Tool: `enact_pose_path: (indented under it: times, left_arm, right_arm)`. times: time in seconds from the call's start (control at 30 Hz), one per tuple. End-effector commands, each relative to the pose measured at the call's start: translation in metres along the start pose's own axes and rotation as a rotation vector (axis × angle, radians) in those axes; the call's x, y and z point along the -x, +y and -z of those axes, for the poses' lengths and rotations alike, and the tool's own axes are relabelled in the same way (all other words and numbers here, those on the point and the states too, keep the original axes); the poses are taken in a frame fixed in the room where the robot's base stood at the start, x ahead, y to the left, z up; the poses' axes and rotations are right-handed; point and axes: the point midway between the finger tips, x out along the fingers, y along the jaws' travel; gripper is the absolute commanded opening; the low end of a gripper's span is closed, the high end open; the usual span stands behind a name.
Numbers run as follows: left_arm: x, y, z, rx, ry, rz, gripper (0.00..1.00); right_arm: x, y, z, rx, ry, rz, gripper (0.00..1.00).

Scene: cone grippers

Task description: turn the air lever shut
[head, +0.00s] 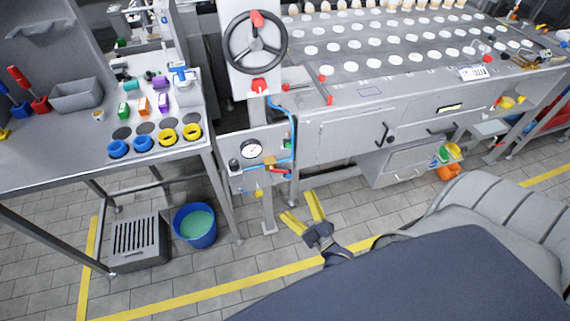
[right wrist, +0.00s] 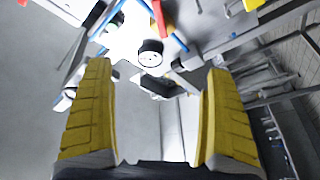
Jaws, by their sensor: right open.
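A grey panel (head: 226,150) carries a round white gauge (head: 251,149), blue air tubing (head: 292,135) and several small fittings. An orange-yellow fitting (head: 270,162) and a red handle (head: 283,173) sit low beside the gauge. I cannot tell for certain which is the air lever. In the right wrist view a red-orange bar (right wrist: 158,18) shows at the top between blue tubes (right wrist: 108,22), beyond the fingertips. My right gripper (head: 299,206) is open and empty, below and right of the panel, apart from it; its yellow fingers also show in the right wrist view (right wrist: 157,70). My left gripper is not in view.
A black handwheel (head: 255,45) stands above the panel. The bench (head: 180,150) at left holds coloured rings and small parts. A blue bucket (head: 195,226) and a grey crate (head: 138,238) stand on the floor. The machine's drawer front (head: 345,135) is right of the panel.

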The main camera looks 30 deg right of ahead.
Motion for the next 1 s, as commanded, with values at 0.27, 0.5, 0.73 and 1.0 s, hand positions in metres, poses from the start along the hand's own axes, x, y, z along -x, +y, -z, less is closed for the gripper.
enact_pose_path:
  times: [0.27, 0.5, 0.73, 1.0]
  left_arm:
    - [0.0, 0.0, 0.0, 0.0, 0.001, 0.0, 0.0]
    - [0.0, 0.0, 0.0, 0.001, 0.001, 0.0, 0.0]
    - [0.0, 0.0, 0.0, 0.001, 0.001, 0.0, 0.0]
    - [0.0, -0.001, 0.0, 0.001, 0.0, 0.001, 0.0]
  right_arm:
    - [0.007, 0.002, 0.036, -0.571, -0.095, -0.123, 0.93]
    - [0.013, -0.005, 0.043, -0.983, -0.204, -0.214, 0.93]
    - [0.015, -0.008, 0.036, -1.187, -0.27, -0.279, 0.93]
    - [0.002, -0.007, 0.027, -1.233, -0.281, -0.296, 0.93]
